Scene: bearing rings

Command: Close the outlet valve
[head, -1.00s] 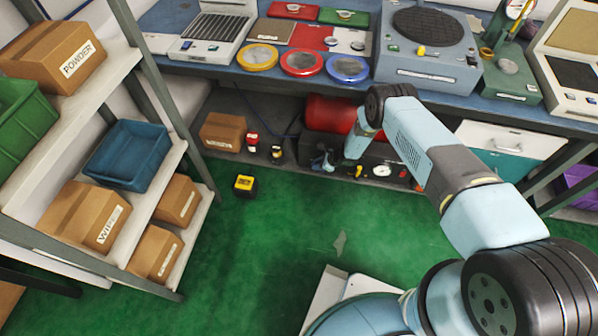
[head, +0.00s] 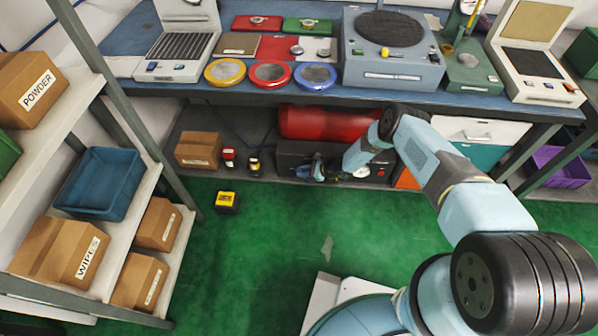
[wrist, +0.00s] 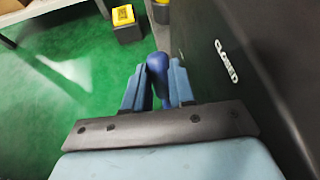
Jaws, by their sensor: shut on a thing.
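A blue valve handle (wrist: 157,66) stands between my gripper's two fingers in the wrist view. My gripper (wrist: 158,84) is shut on it. In the head view my gripper (head: 332,173) is low at the front of the black compressor box (head: 292,155), under the red tank (head: 318,122). The valve there is small and mostly covered by my gripper and arm. I cannot tell the handle's exact angle to its pipe.
The workbench (head: 300,98) overhangs the compressor. A yellow-topped black block (head: 227,202) stands on the green floor to the left. A cardboard box (head: 198,150) and small bottles are on the low shelf. A rack (head: 150,190) stands at left. The floor in front is clear.

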